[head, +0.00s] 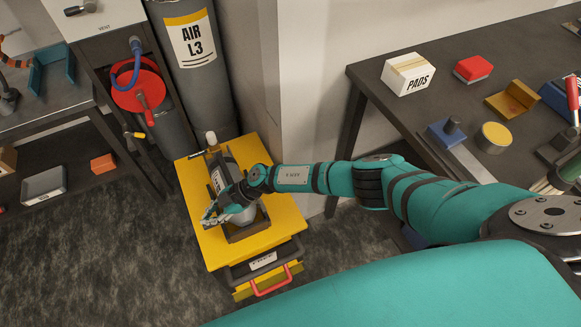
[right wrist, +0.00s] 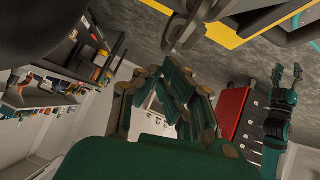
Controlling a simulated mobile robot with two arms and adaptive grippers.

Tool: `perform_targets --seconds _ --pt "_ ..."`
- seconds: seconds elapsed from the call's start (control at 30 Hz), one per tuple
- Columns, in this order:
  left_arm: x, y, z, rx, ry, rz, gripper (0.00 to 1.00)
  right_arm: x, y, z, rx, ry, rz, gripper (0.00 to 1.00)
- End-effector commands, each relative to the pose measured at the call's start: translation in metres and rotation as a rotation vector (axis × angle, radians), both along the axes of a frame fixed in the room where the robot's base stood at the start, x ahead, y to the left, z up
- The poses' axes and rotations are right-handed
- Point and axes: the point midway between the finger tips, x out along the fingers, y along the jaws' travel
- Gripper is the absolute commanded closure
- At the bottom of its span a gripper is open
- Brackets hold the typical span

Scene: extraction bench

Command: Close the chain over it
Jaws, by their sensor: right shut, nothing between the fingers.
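A grey cylinder (head: 245,216) lies in a dark cradle (head: 246,232) on the yellow cart top (head: 195,222). A label and dark strap-like parts show at the cradle's far half. My right gripper (head: 208,218) is over the left side of the cylinder, shut and empty. It hides part of the cylinder and cradle, and I cannot tell whether it touches them. I cannot make out a chain. In the right wrist view, the shut right fingers (right wrist: 172,85) fill the middle. My left gripper (right wrist: 286,76) shows at the right there, fingers apart and empty.
A tall grey cylinder marked AIR L3 (head: 190,45) stands behind the cart. A wall corner (head: 303,110) rises right of the cart. A dark bench (head: 380,85) with a PADS box (head: 409,75) is at right. Carpet (head: 120,270) is clear at left.

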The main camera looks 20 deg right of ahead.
Motion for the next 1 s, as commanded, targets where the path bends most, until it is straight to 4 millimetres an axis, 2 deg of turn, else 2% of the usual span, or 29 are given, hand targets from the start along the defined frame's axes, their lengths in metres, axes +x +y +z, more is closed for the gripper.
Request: perform_targets --seconds 0.03,0.2,0.77,0.87,1.0 --pt "0.0 0.0 -0.004 0.0 0.0 0.0 0.63 -0.001 0.002 -0.006 -0.001 0.001 0.0 1.0" --pt "0.0 0.0 -0.008 0.0 0.0 0.0 0.63 0.0 0.004 -0.012 -0.001 0.002 -0.001 1.0" --pt "0.0 0.0 -0.008 0.0 0.001 0.001 0.63 -0.001 0.006 -0.014 0.0 0.001 -0.001 1.0" --pt "0.0 0.0 -0.004 0.0 0.0 0.001 0.63 0.0 0.004 -0.01 0.0 0.001 -0.001 1.0" --pt "0.0 -0.002 0.013 -0.002 0.0 0.001 0.63 0.001 -0.003 0.006 0.001 0.001 -0.003 1.0"
